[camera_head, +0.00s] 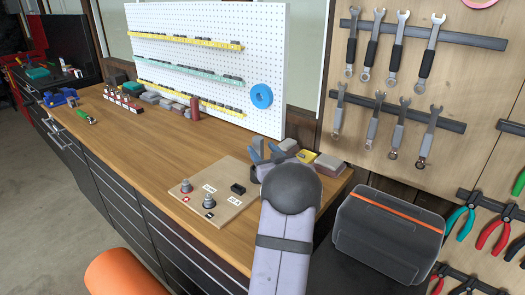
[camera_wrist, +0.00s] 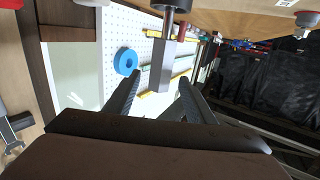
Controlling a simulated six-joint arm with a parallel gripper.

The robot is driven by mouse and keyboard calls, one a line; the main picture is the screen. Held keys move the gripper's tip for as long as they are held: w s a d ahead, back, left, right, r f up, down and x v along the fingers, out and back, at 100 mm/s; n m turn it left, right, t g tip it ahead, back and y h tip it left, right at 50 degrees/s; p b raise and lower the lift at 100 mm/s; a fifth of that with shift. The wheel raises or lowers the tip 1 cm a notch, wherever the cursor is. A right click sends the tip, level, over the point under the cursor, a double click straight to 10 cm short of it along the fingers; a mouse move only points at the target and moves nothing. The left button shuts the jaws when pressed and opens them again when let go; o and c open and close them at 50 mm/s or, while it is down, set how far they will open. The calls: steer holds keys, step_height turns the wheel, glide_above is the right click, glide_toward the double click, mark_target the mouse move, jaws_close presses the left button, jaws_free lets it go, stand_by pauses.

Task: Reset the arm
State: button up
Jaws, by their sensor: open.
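My arm rises from the bottom of the head view to a dark rounded wrist joint. My gripper (camera_head: 266,151) is beyond it, over the right end of the workbench, partly hidden by the arm. In the wrist view my gripper (camera_wrist: 160,90) shows two dark fingers spread apart. A grey block on a dark stem (camera_wrist: 160,68) shows in the gap between them in that view. I cannot tell its distance, but no finger touches it visibly.
A wooden board (camera_head: 228,212) with two grey knobs (camera_head: 208,200) and a black block (camera_head: 238,189) lies left of my arm. A white pegboard (camera_head: 215,45) stands behind the bench (camera_head: 140,130). A dark case (camera_head: 385,235) is at right, below hanging wrenches.

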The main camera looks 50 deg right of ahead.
stand_by(0.3)
